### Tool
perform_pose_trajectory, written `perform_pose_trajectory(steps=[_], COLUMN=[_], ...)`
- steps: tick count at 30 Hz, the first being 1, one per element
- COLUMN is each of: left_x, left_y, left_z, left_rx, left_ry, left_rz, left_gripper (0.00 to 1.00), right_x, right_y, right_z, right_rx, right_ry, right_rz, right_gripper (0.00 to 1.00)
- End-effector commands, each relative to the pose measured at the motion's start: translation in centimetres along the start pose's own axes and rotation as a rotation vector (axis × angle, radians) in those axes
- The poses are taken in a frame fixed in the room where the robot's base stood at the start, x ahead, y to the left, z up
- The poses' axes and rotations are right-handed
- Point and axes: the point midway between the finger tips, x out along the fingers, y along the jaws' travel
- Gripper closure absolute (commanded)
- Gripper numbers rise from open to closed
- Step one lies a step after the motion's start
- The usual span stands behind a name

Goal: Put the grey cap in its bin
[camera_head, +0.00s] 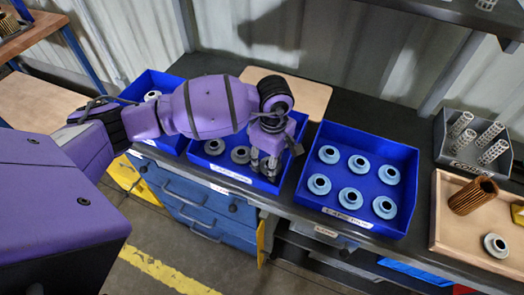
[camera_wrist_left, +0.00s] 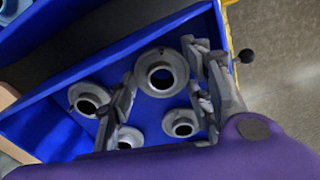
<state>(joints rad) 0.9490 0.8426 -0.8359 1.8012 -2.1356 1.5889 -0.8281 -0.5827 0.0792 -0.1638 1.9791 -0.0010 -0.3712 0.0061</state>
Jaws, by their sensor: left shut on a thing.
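My left gripper (camera_head: 268,166) points down into the middle blue bin (camera_head: 232,177). It is shut on a grey cap (camera_wrist_left: 162,72), a round flanged ring with a dark hole, which shows between the fingers (camera_wrist_left: 165,85) in the wrist view. The cap is inside the bin's outline; its exact height above the floor cannot be told. Other grey caps lie in this bin, one (camera_head: 215,146) at its left and another (camera_head: 240,155) beside the gripper. In the head view the fingers mostly hide the held cap. My right gripper is not in view.
A blue bin (camera_head: 344,226) of several light-blue caps stands to the right. Further right, a wooden tray (camera_head: 452,238) holds a brown cartridge (camera_head: 473,196) and a pale cap (camera_head: 496,245). Another blue bin (camera_head: 134,92) is partly behind my arm.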

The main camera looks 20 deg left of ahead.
Motion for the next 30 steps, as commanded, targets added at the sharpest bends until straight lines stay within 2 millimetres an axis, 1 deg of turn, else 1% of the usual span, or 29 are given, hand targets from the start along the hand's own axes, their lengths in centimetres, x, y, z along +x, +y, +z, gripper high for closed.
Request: perform_pose_trajectory(steps=[7,11,12,16,26,28,30], left_x=[0.1,0.6,0.6,0.5,0.3,-0.2,-0.9], left_y=[0.1,0.1,0.1,0.1,0.1,0.2,0.2], left_z=[0.0,0.0,0.0,0.0,0.0,0.0,0.0], left_rx=[0.001,0.001,0.001,0.001,0.001,0.001,0.002], left_ry=[0.000,0.000,0.000,0.000,0.000,0.000,0.000], left_rz=[0.003,0.002,0.002,0.003,0.004,0.005,0.007], left_gripper=[0.70,0.70,0.52,0.35,0.35,0.35,0.35], right_x=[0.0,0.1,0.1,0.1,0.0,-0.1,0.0], right_y=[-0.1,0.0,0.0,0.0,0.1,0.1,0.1], right_z=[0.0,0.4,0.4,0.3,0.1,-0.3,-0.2], right_rx=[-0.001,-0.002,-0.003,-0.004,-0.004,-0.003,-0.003], right_ry=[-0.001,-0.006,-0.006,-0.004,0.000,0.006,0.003], right_rz=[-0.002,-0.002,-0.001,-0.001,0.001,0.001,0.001], right_gripper=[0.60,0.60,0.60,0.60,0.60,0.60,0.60])
